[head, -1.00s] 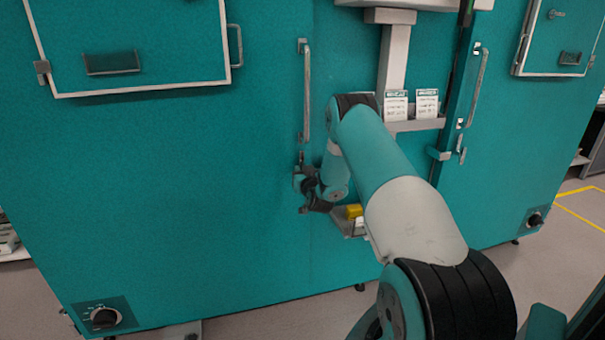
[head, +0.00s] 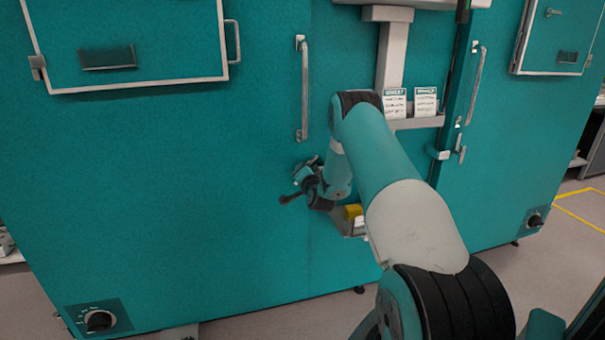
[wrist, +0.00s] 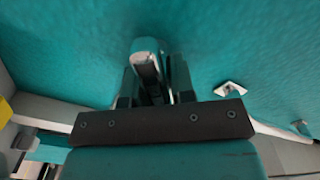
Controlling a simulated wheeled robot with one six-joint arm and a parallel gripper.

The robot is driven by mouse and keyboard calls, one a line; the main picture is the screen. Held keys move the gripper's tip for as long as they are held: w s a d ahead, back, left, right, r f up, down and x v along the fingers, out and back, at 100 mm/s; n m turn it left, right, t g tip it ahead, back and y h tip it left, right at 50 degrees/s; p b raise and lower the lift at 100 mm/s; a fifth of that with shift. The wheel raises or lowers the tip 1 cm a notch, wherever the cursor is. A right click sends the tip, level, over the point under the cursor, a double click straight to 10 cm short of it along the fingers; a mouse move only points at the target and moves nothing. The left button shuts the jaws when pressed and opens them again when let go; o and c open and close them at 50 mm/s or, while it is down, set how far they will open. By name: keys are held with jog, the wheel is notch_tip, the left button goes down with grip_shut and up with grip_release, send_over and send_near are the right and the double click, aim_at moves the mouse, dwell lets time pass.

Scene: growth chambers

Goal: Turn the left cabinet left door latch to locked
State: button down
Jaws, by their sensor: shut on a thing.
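The left cabinet left door (head: 190,170) is a large teal panel with a long vertical handle (head: 304,90) at its right edge. Just below that handle, my gripper (head: 303,180) is at the door face, tilted in the head view. In the wrist view, a short grey latch lever (wrist: 148,64) stands between the fingers of my gripper (wrist: 155,88), which are shut on it. In the head view the gripper mostly hides the latch, so its exact angle cannot be told there.
A grey ledge with two white labelled cards (head: 395,103) is right of the gripper. A small yellow item (head: 353,211) sits low behind my arm. The neighbouring cabinet has its own handle (head: 477,87) and latch (head: 460,150). A dial (head: 99,320) is at lower left.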

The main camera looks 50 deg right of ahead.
jog(key=shift+s+d+f+m+p, duration=0.1)
jog(key=shift+m+p, duration=0.05)
jog(key=shift+m, duration=1.15)
jog(key=shift+w+f+m+p, duration=0.1)
jog(key=shift+m+p, duration=0.05)
jog(key=shift+m, duration=1.15)
jog(key=shift+s+d+f+m+p, duration=0.1)
jog(key=shift+m+p, duration=0.05)
jog(key=shift+m, duration=1.45)
jog(key=c, duration=1)
grip_release()
jog(key=shift+f, duration=0.1)
